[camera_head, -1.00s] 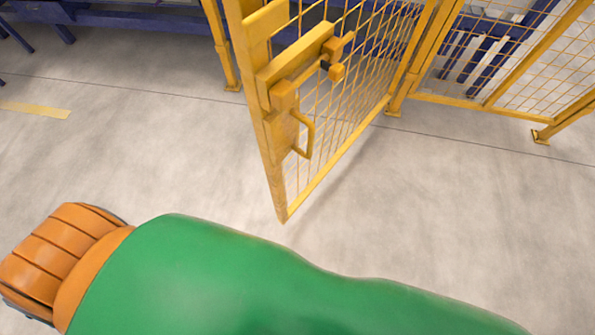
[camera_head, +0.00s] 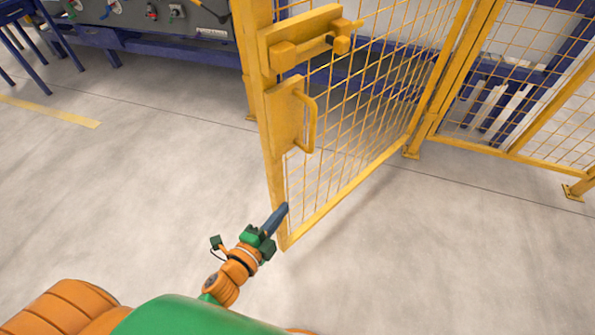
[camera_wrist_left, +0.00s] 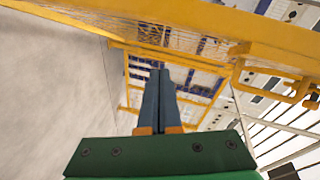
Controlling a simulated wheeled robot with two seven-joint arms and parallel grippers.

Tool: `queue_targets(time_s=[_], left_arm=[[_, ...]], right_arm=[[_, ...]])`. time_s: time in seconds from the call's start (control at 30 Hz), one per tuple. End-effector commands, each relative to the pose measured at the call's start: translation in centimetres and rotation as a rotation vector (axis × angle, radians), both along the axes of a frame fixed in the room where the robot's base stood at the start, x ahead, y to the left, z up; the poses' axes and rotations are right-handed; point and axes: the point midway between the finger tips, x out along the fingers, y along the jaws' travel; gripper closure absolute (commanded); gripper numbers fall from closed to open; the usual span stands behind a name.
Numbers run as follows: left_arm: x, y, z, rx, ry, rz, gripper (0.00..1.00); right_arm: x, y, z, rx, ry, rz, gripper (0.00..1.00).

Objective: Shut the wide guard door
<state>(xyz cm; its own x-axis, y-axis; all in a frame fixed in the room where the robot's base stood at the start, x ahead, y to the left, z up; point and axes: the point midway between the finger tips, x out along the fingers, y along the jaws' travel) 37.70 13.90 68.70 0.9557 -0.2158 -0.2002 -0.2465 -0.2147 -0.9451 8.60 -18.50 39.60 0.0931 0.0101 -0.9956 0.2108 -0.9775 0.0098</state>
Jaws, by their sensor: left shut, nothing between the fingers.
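The wide guard door (camera_head: 350,150) is a yellow frame with wire mesh, standing open at an angle, hinged at the post on its right. Its free edge faces me, with a latch (camera_head: 300,45) near the top and a handle (camera_head: 308,120) below it. My left gripper (camera_head: 281,212) is shut and empty, its blue fingertips at the lower free edge of the door; I cannot tell whether they touch. In the left wrist view the closed fingers (camera_wrist_left: 160,98) point up toward the yellow door frame (camera_wrist_left: 230,35). My right gripper is not in view.
A fixed yellow mesh fence (camera_head: 530,100) continues to the right of the hinge post. A blue workbench (camera_head: 170,40) stands behind at upper left. The grey floor (camera_head: 150,190) left of the door is clear, with a yellow floor stripe (camera_head: 50,112).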

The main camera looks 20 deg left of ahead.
Motion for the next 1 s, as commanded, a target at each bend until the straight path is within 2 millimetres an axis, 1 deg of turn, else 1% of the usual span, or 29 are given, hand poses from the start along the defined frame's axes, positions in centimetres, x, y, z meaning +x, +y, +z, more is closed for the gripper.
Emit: queue_targets(time_s=[0.03, 0.07, 0.1, 0.13, 0.2, 0.23, 0.37, 0.7, 0.73, 0.8, 0.9, 1.0], left_arm=[[0.4, -0.4, 1.0, 0.066, -0.090, -0.033, 1.00], [0.6, -0.6, 2.2, 0.107, -0.142, -0.052, 1.00], [0.7, -0.8, 3.5, 0.153, -0.196, -0.069, 1.00], [0.7, -1.0, 4.3, 0.179, -0.227, -0.080, 1.00], [0.9, -1.3, 5.5, 0.210, -0.263, -0.091, 1.00], [1.2, -1.4, 5.7, 0.214, -0.268, -0.092, 1.00], [3.2, -1.9, 6.0, 0.212, -0.269, -0.092, 1.00], [10.3, -4.0, 5.8, 0.209, -0.266, -0.090, 1.00], [10.7, -3.9, 5.8, 0.210, -0.264, -0.090, 1.00], [11.2, -2.6, 5.8, 0.212, -0.262, -0.090, 1.00], [11.9, -1.4, 5.7, 0.210, -0.261, -0.090, 1.00], [12.2, -0.8, 5.7, 0.210, -0.262, -0.091, 1.00]], right_arm=[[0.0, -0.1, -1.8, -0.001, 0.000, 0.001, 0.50], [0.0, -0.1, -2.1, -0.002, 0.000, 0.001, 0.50], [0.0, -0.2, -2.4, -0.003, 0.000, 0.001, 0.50], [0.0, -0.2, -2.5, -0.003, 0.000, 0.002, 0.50], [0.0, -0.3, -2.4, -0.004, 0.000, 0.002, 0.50], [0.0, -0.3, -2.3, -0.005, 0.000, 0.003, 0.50], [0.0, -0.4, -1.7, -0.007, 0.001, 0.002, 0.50], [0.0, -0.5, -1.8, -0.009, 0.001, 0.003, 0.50], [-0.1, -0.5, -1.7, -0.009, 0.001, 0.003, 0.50], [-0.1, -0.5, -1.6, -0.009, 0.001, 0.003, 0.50], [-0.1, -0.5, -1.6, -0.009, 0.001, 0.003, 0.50], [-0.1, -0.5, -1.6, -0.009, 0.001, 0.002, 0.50]])
